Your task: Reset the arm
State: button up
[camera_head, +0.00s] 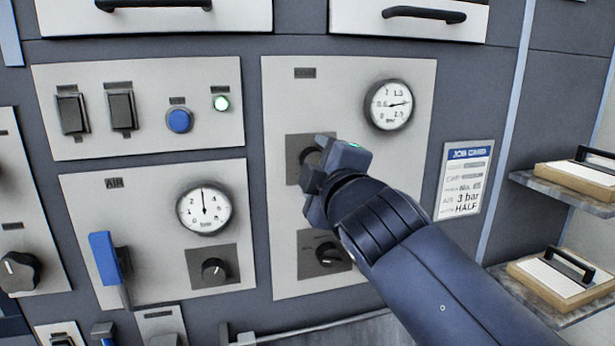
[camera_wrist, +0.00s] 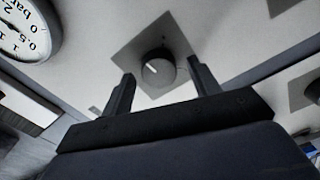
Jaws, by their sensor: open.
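My gripper (camera_head: 318,172) is in front of the right-hand control panel (camera_head: 282,100). In the wrist view my gripper (camera_wrist: 160,85) is open, with one finger on each side of a round knob (camera_wrist: 158,70) and nothing held between them. The knob has a white pointer line and sits on a dark square plate. In the head view my arm and gripper partly hide this upper knob. I cannot tell whether the fingers touch it.
A gauge (camera_head: 389,105) is above right of my gripper, and a lower knob (camera_head: 328,254) is below it. The AIR panel (camera_head: 150,192) has a blue lever (camera_head: 105,258). A job card (camera_head: 464,180) and shelves with trays (camera_head: 572,182) are on the right.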

jog(key=n+p, duration=0.2)
jog(key=n, duration=1.3)
jog(key=shift+f+n+p, duration=0.15)
jog(key=shift+n+p, duration=0.15)
jog(key=shift+p, duration=0.1)
